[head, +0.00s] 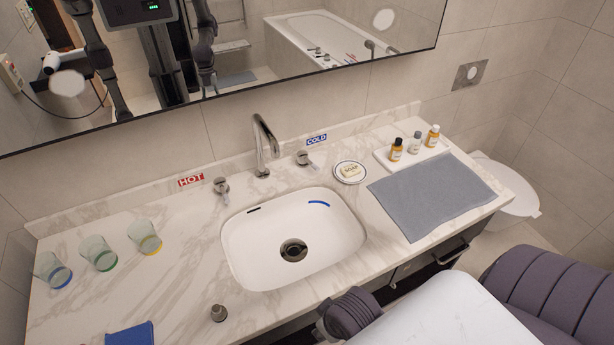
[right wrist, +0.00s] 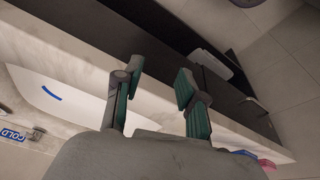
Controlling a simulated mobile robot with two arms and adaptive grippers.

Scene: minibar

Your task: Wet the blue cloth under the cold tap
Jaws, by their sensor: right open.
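The blue cloth (head: 130,334) lies folded on the counter at the bottom left of the head view, cut by the frame edge. The white sink (head: 238,262) has a chrome spout (head: 264,145) behind it. The cold tap handle (head: 304,158) stands right of the spout below the blue COLD sign (head: 316,139). The hot tap handle (head: 221,187) is on the left by the red HOT sign (head: 191,180). My right gripper (right wrist: 157,92) is open and empty near the counter's front edge. My left gripper is not in view.
Three glasses (head: 98,253) stand at the left. A soap dish (head: 350,172), a grey mat (head: 430,194) and a tray (head: 440,149) with small bottles are at the right. A small metal knob (head: 218,313) stands near the front. A mirror (head: 300,45) covers the wall.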

